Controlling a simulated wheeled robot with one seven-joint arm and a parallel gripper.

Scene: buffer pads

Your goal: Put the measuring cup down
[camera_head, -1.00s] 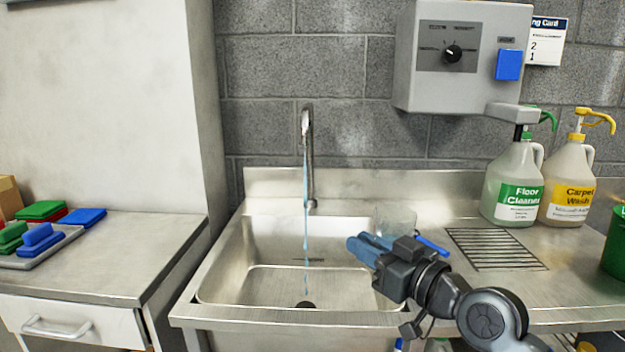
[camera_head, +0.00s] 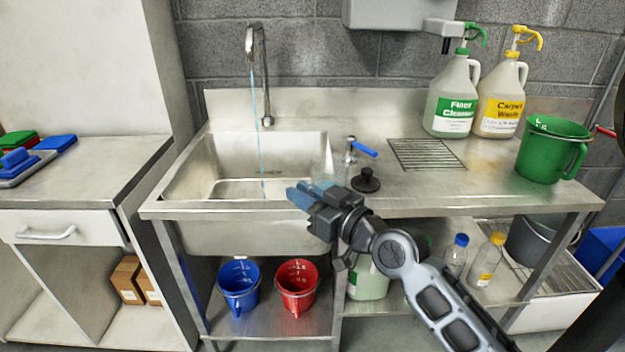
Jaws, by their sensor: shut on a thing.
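The measuring cup (camera_head: 324,167) is clear and hard to make out. It shows faintly just above my gripper's fingers, near the right rim of the sink. My gripper (camera_head: 303,195) has blue fingers and is shut on the measuring cup, over the sink's front right corner. The fingers hide part of the grip. The cup's contents and exact tilt cannot be told.
Water runs from the faucet (camera_head: 254,60) into the sink (camera_head: 190,180). A black plunger-like stopper (camera_head: 366,181), a blue-handled valve (camera_head: 362,148), a drain grate (camera_head: 425,154), two jugs (camera_head: 453,100) and a green bucket (camera_head: 550,152) occupy the right counter. Bare steel lies between them.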

